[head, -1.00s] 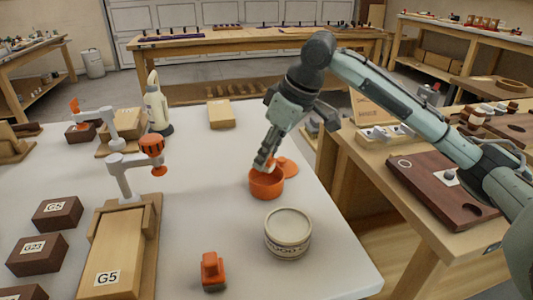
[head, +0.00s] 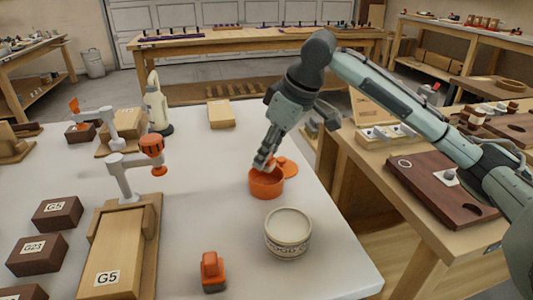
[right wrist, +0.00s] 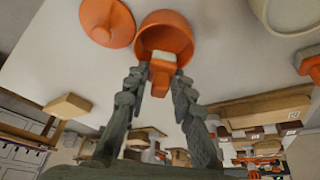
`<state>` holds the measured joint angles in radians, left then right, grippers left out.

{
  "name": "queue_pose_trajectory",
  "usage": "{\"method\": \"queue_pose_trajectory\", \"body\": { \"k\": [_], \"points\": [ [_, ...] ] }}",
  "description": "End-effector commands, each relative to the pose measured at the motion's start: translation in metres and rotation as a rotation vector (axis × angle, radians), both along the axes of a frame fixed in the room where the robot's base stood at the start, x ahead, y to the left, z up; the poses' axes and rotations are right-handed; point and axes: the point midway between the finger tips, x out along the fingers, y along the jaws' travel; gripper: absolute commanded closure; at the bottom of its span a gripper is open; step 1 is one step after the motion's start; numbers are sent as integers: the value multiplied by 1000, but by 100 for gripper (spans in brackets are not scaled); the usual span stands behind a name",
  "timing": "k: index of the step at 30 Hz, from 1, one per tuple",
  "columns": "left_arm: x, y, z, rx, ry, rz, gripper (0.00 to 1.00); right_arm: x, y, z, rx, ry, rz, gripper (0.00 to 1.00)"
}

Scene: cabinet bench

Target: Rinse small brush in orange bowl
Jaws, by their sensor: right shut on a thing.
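The orange bowl (head: 266,188) stands on the white table near its right edge. My right gripper (head: 264,165) points down at the bowl's rim from behind. In the right wrist view, the right gripper (right wrist: 160,85) is shut on the small brush (right wrist: 162,68), which has an orange body and a pale part towards the bowl. The brush's pale end overlaps the opening of the orange bowl (right wrist: 165,22); how deep it sits, I cannot tell. In the head view the brush is mostly hidden by the fingers. My left gripper is not in view.
An orange lid (head: 287,166) lies just behind the bowl. A cream round pot (head: 289,235) stands in front of it. An orange tool with a dark base (head: 213,272) is at the front. A clamp fixture (head: 130,170) stands left. The table's middle is clear.

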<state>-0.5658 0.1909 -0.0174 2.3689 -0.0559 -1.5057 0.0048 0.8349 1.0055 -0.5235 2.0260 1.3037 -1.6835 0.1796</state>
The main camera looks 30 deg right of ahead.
Motion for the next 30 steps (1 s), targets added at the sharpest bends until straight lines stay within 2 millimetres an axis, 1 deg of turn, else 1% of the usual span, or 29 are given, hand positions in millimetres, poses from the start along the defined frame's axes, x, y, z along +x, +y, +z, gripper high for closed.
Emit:
{"method": "queue_pose_trajectory", "body": {
  "k": [13, 18, 30],
  "points": [
    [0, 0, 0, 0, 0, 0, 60, 1, 0, 35, 1, -3, 0, 93],
    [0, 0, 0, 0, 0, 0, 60, 0, 0, 39, 1, -1, 0, 93],
    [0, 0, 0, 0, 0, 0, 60, 0, 0, 39, 1, -1, 0, 93]
  ]
}}
